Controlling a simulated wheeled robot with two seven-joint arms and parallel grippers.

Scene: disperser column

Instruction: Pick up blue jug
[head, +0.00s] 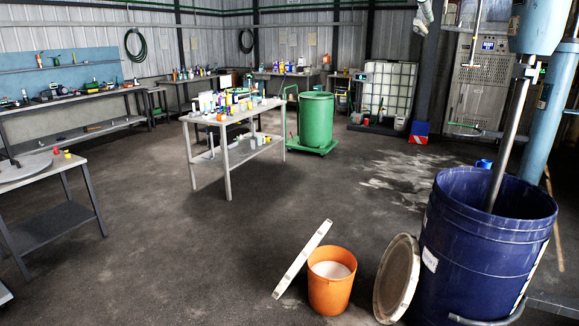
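A small blue object (484,163), which looks like the blue jug, shows just behind the rim of the large dark blue drum (470,250) at the right. Only its upper part is visible; the drum hides the rest, and I cannot tell what it stands on. Neither of my grippers is in the head view.
An orange bucket (332,295) with pale contents stands on the floor beside a leaning round lid (397,278). A metal shaft (508,135) reaches into the drum. A worktable (236,118) with bottles and a green barrel (315,120) stand mid-room. Open floor lies centre-left.

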